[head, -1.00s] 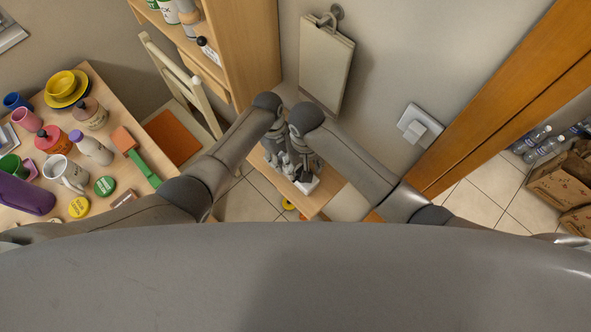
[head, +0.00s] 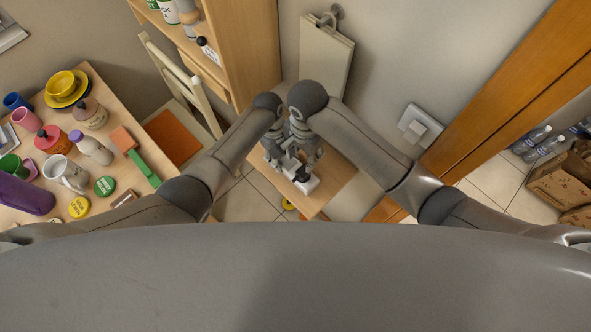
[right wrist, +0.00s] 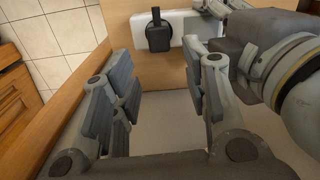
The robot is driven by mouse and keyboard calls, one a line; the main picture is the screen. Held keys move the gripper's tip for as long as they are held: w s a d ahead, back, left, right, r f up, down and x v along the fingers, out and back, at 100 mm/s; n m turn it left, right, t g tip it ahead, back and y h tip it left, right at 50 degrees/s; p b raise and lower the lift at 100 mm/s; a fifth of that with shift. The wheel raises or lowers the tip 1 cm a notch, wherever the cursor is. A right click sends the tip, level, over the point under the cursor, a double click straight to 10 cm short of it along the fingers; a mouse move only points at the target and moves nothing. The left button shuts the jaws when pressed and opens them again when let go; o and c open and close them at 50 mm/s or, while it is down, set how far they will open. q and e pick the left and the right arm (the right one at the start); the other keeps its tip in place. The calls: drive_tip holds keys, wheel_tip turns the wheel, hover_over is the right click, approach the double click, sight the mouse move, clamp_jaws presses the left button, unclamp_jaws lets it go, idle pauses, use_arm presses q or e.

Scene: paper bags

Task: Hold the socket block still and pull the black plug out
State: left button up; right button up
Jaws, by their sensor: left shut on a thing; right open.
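The white socket block (head: 311,186) lies on the small wooden table, partly hidden by my grippers in the head view. The black plug (head: 303,173) sits on it. In the right wrist view the plug (right wrist: 158,37) shows whole against the white block (right wrist: 177,20), at the top. My left gripper (head: 276,160) is shut on the block at its far end; in the right wrist view its fingers reach the block's right end. My right gripper (right wrist: 160,88) is open and empty, its fingers spread, apart from the plug and short of it.
A wooden shelf (head: 240,50) stands at the back left of the small table. A clipboard-like board (head: 325,65) hangs on the wall behind. A crowded table (head: 85,85) is on the left.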

sight(303, 171)
drive_tip(key=shift+m, duration=0.6)
drive_tip(key=shift+f, duration=4.2)
clamp_jaws()
drive_tip(key=shift+r, duration=0.65)
drive_tip(key=shift+r, duration=1.9)
